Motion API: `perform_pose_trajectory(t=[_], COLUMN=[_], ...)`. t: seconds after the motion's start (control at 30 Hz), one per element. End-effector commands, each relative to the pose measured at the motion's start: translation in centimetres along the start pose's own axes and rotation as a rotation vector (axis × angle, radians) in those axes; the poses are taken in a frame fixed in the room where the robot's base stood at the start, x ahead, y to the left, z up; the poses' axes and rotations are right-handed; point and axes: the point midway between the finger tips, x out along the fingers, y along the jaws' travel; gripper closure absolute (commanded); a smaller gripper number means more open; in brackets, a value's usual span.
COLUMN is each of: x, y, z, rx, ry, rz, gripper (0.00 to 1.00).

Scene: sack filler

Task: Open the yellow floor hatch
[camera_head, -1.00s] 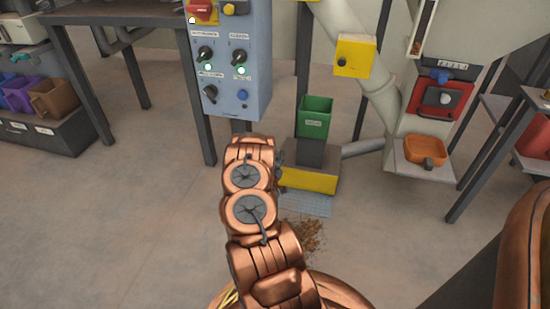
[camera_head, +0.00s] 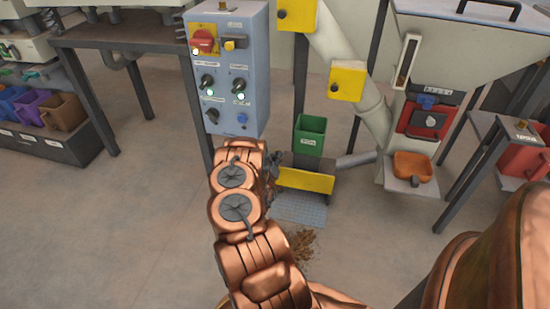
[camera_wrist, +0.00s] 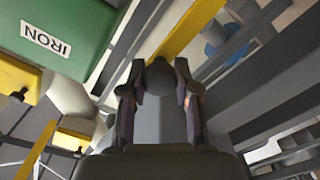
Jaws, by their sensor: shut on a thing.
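The yellow floor hatch (camera_head: 306,180) shows in the head view as a yellow panel low by the floor, below the green bin and above a grey grate. My gripper sits at its left end, mostly hidden behind my arm in that view. In the wrist view my gripper (camera_wrist: 159,88) has its two fingers around a dark grey rounded part (camera_wrist: 158,74), which looks like the hatch's handle. A yellow strip of the hatch (camera_wrist: 186,30) runs just beyond the fingertips. The exact contact is dark and hard to see.
The green bin (camera_head: 309,136), marked IRON in the wrist view (camera_wrist: 52,38), stands just behind the hatch. A blue-grey control box (camera_head: 228,70) is above my arm. An orange tray (camera_head: 411,166) is at right. Brown spilled grain (camera_head: 303,244) lies in front of the grate (camera_head: 299,207).

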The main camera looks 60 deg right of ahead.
Motion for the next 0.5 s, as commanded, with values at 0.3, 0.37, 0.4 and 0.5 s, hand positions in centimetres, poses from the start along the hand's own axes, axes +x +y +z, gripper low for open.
perform_pose_trajectory(t=[0.3, 0.37, 0.4, 0.5], x=[0.08, 0.09, 0.09, 0.08], y=[0.36, 0.36, 0.36, 0.36], z=[-0.55, -0.54, -0.54, -0.50], rx=[0.001, 0.001, 0.001, 0.001], ry=[0.004, 0.004, 0.004, 0.004], rz=[0.002, 0.002, 0.002, 0.002], gripper=[1.00, 1.00, 0.67, 0.57])
